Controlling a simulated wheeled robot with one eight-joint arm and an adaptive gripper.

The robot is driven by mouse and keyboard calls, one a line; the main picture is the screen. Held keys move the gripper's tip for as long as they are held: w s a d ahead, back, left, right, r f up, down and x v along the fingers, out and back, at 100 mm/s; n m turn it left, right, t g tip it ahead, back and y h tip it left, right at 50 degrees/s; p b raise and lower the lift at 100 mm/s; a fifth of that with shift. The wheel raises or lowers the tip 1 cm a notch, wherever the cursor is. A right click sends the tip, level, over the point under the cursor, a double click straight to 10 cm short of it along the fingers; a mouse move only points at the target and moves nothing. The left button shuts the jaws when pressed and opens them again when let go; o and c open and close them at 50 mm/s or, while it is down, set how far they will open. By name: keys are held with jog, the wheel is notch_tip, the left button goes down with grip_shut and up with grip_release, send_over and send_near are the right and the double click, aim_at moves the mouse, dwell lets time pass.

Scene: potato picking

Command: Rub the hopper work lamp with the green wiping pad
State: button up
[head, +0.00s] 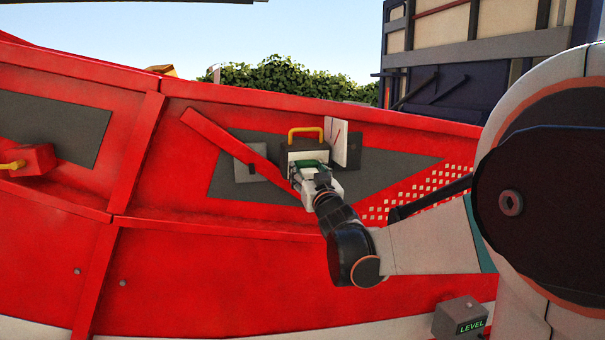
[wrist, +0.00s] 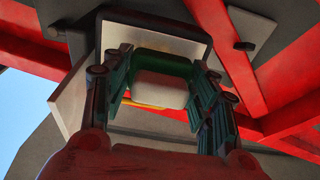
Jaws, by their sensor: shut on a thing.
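The hopper work lamp (head: 304,150) looks like a dark box with a yellow handle on top and a pale plate (head: 338,143) at its right side. It is at the red hopper wall. My gripper (head: 314,176) is in front of the lamp, shut on the green wiping pad (head: 308,163). In the wrist view my gripper (wrist: 160,78) has its fingers on both sides of the green pad (wrist: 165,62), around a pale block. The lamp's dark body and pale rim (wrist: 150,28) show behind. The pad hides part of the lamp; I cannot tell whether they touch.
A red bar (head: 235,145) slants past a grey plate (head: 250,165) left of the lamp. A red box with a yellow lever (head: 30,160) is at far left. A grey box marked LEVEL (head: 460,318) is at lower right. Perforations (head: 415,195) lie right of my gripper.

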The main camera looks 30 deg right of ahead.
jog(key=shift+w+a+r, duration=0.1)
jog(key=shift+w+a, duration=0.3)
jog(key=shift+a, duration=0.5)
jog(key=shift+w+a, duration=0.35)
jog(key=shift+a, duration=0.5)
jog(key=s+d+b, duration=0.1)
jog(key=s+d, duration=0.1)
jog(key=d, duration=0.4)
jog(key=shift+d, duration=0.2)
jog(key=shift+s+d+r, duration=0.1)
jog(key=shift+d+r, duration=0.05)
jog(key=shift+d, duration=0.35)
jog(key=shift+s+d+r, duration=0.1)
jog(key=shift+d, duration=0.35)
jog(key=shift+a, duration=0.15)
jog(key=shift+w+a+f+b, duration=0.1)
jog(key=shift+a+b, duration=0.2)
jog(key=shift+a, duration=0.05)
jog(key=shift+a, duration=0.15)
